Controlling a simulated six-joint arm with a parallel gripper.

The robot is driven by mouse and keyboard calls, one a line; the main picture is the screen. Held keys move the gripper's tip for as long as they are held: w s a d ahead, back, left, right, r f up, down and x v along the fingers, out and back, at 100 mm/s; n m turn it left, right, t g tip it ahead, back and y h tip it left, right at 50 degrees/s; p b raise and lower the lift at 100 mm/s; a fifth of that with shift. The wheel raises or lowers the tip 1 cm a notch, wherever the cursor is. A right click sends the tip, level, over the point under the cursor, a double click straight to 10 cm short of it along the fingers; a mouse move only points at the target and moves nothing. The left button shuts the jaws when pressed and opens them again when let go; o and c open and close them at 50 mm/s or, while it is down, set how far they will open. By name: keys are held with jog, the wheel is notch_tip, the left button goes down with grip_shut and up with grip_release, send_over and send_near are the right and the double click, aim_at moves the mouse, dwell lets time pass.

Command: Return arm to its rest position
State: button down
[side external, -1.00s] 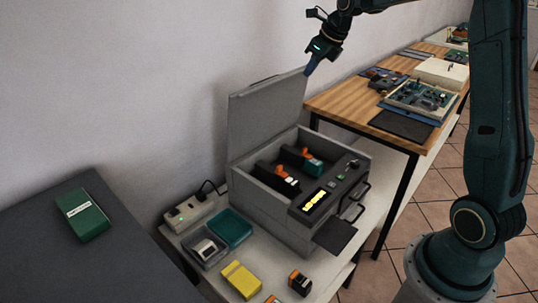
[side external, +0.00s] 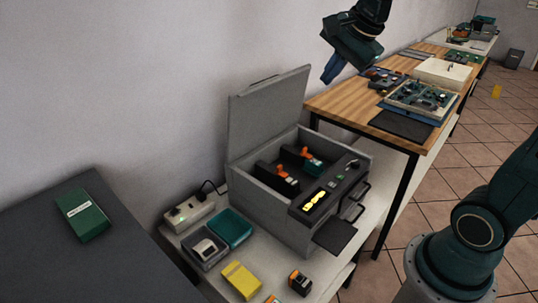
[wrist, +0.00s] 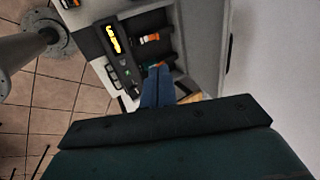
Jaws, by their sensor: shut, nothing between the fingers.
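My gripper (side external: 333,68) is in the upper middle of the side view, raised in the air above and behind the grey box's open lid, apart from everything. Its blue fingers are together with nothing between them; they also show in the wrist view (wrist: 157,92), pointing toward the box. The grey box (side external: 268,212) stands on a white table with its lid (side external: 268,115) up. Inside it are parts with orange tops (side external: 281,171). A yellow display glows on its front panel (side external: 325,193).
A wooden table (side external: 345,103) with boards and a white box (side external: 442,73) stands behind. A power strip (side external: 188,213), a teal tray (side external: 230,228) and a yellow block (side external: 241,280) lie beside the grey box. A green box (side external: 82,215) sits on the dark surface at left. Air above is clear.

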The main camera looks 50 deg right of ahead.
jog(key=s+a+f+n, duration=0.2)
jog(key=s+a+n, duration=0.1)
jog(key=s+n, duration=0.6)
jog(key=s+a+f+n, duration=0.2)
jog(key=s+a+n, duration=0.1)
jog(key=s+n, duration=0.6)
jog(key=shift+f, duration=0.3)
